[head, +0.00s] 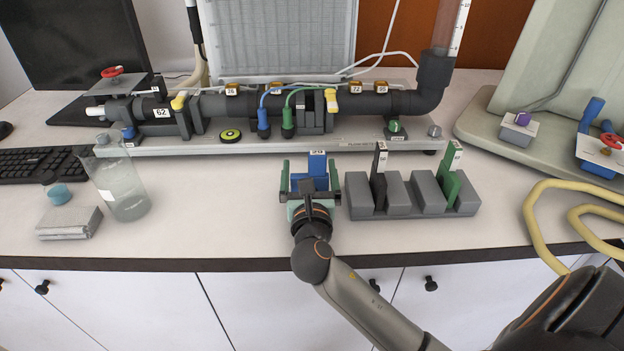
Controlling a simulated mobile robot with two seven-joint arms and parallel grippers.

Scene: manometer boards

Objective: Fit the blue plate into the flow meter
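The blue plate (318,162) stands upright with a white label on its top edge, on the bench in front of the flow meter. My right gripper (311,179) reaches in from the lower right, its fingers spread to the left and right of the blue plate with a gap showing. The gripper hides the plate's lower part, so I cannot tell what it stands in. The flow meter is a dark grey pipe (217,106) on a long base, with dark flanges (311,112) near its middle. My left gripper is not in view.
A black plate (378,172) and a green plate (449,178) stand in slotted grey blocks (398,193) just right of my gripper. A glass bottle (121,187) and a grey box (69,223) stand at left. A yellow hose (536,215) lies at right.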

